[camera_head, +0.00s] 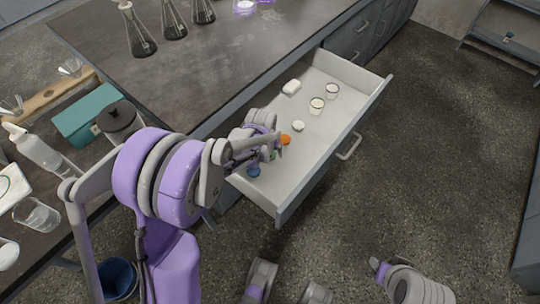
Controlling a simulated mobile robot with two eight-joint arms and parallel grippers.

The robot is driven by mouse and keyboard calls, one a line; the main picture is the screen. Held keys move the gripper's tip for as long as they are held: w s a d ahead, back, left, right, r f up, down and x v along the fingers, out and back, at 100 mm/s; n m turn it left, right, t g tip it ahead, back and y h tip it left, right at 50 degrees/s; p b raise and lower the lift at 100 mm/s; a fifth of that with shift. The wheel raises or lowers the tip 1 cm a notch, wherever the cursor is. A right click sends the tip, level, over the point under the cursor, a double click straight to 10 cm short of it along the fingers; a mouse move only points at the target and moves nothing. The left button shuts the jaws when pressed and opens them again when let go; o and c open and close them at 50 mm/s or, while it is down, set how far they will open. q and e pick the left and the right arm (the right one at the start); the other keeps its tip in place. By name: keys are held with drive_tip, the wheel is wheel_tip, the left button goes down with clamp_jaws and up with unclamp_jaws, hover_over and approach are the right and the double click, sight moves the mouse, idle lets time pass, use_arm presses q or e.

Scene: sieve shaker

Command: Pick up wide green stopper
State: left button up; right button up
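A small green stopper (272,156) shows in the open drawer, mostly hidden by my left gripper. I cannot tell whether it is the wide one. My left gripper (278,146) is inside the drawer, over or beside the green stopper and close to an orange stopper (286,139). Its fingers are too small and overlapped to tell whether they are open or touching anything. My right arm's end (379,266) is low at the bottom right, outside the drawer, and its fingers are unclear.
The pulled-out drawer (336,131) also holds a blue stopper (254,172), a pale round piece (298,126), two small cups (317,104) and a white block (291,87). Flasks (174,22) stand on the dark bench (215,70) above. Open floor lies right of the drawer.

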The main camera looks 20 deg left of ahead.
sight(270, 154)
use_arm(q)
drive_tip(key=x, duration=0.3)
drive_tip(key=shift+f+b, duration=0.2)
drive_tip(key=shift+b, duration=0.1)
drive_tip(key=shift+c, duration=0.3)
drive_tip(key=c, duration=1.4)
